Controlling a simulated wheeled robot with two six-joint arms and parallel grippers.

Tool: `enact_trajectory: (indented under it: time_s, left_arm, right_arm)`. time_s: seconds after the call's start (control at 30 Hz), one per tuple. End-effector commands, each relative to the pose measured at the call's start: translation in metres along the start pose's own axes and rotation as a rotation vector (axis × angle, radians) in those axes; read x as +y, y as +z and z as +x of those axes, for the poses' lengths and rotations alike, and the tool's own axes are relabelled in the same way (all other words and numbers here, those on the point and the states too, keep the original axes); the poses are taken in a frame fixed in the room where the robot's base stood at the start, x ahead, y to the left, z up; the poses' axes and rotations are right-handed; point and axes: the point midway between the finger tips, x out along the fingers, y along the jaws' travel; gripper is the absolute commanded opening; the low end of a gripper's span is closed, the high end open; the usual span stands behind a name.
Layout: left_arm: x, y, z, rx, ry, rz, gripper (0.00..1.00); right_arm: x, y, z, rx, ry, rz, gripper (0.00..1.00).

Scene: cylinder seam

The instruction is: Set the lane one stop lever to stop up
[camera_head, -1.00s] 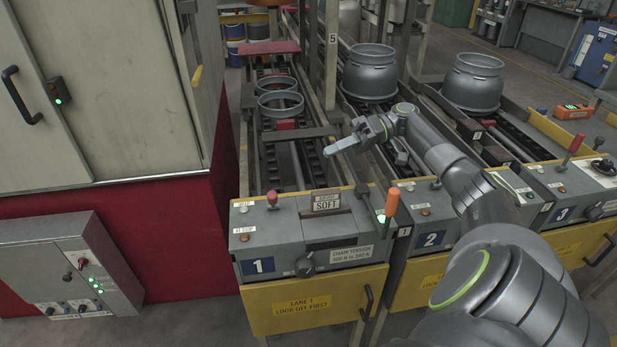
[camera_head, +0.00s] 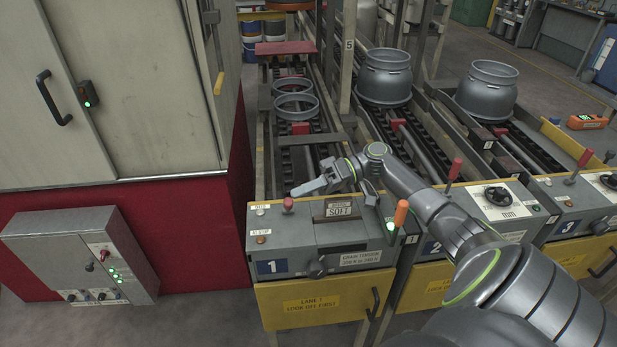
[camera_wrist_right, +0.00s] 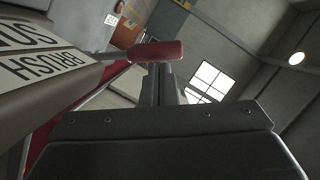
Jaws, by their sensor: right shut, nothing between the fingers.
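Lane one's grey panel (camera_head: 330,238), marked 1, carries a short lever with a red grip (camera_head: 288,204) to the left of the SOFT sign (camera_head: 338,209). My right gripper (camera_head: 294,192) is shut and empty, with its tips just above and behind that grip. In the right wrist view the red grip (camera_wrist_right: 145,51) crosses right at the tips of the shut fingers (camera_wrist_right: 159,72); whether they touch is unclear. The lever seems to stand roughly upright from the panel. My left gripper is out of view.
An orange-handled lever (camera_head: 401,213) and a green lamp (camera_head: 390,225) are at the panel's right end. Lane two's panel (camera_head: 488,215) has a red lever (camera_head: 454,169). A grey control box (camera_head: 80,250) stands at left. Metal rings (camera_head: 296,106) lie on lane one.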

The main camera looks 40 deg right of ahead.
Motion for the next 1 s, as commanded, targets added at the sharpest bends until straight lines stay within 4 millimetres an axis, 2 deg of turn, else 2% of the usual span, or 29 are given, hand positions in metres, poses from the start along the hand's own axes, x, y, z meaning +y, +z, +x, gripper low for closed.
enact_trajectory:
  time_s: [0.37,0.47,0.8,1.0]
  left_arm:
    - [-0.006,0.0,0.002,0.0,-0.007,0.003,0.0]
    - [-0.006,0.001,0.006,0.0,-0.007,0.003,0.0]
    - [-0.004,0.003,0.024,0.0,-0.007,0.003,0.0]
    - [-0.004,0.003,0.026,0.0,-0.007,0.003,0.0]
  right_arm:
    - [0.001,0.002,0.001,0.0,0.007,-0.02,0.0]
    - [0.001,0.007,0.001,-0.001,0.031,-0.088,0.0]
    - [-0.002,0.025,0.007,-0.002,0.155,-0.469,0.0]
    - [-0.004,0.027,0.009,-0.001,0.18,-0.553,0.0]
